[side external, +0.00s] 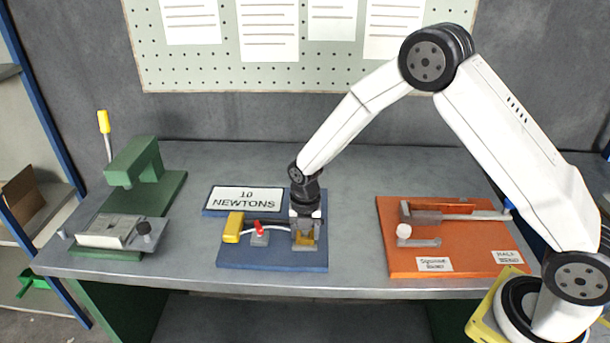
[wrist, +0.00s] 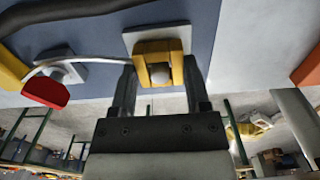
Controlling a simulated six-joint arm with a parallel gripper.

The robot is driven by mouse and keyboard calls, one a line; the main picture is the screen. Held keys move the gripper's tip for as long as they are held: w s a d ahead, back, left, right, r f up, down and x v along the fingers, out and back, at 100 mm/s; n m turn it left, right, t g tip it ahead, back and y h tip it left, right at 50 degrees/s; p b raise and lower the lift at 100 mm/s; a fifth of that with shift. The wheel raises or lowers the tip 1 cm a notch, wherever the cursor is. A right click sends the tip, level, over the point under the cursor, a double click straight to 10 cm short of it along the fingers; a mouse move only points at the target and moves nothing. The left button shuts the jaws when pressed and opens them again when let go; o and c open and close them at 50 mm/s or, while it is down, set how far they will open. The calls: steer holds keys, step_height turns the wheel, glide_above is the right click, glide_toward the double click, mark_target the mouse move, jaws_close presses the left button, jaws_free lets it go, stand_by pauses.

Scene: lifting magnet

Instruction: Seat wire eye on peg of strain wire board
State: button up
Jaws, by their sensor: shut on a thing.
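The strain wire board (side external: 272,262) is a blue plate at the middle of the bench; it also fills the upper wrist view (wrist: 95,88). My gripper (side external: 305,240) points down over its right part. Its two fingers (wrist: 160,80) flank the yellow wire eye (wrist: 176,58), which also shows in the side view (side external: 309,241). A pale round peg top (wrist: 160,73) shows in the eye's opening, over a light grey square base (wrist: 143,37). I cannot tell how far down the eye sits. A pale wire (wrist: 97,60) runs left from the eye's side.
A "10 NEWTONS" sign (side external: 246,199) stands behind. A green press (side external: 137,165) is at left, an orange board (side external: 455,262) at right. Bench between them is clear.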

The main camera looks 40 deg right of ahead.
steer(key=shift+f, duration=0.1)
steer(key=o, duration=1.3)
steer(key=shift+o, duration=0.2)
steer(key=shift+r, duration=3.95)
steer(key=s+m, duration=0.1)
steer(key=d+r+m, duration=0.1)
steer(key=m, duration=0.1)
steer(key=shift+s, duration=0.35)
steer(key=s+d+r+m+t, duration=0.1)
steer(key=s+d+m, duration=0.1)
steer(key=s+m, duration=0.6)
steer(key=s+d+r+m+t, duration=0.1)
steer(key=s+m, duration=0.7)
steer(key=m, duration=0.8)
steer(key=shift+s+d+r+t, duration=0.25)
steer(key=shift+d+r+t, duration=0.05)
steer(key=shift+d+r, duration=0.55)
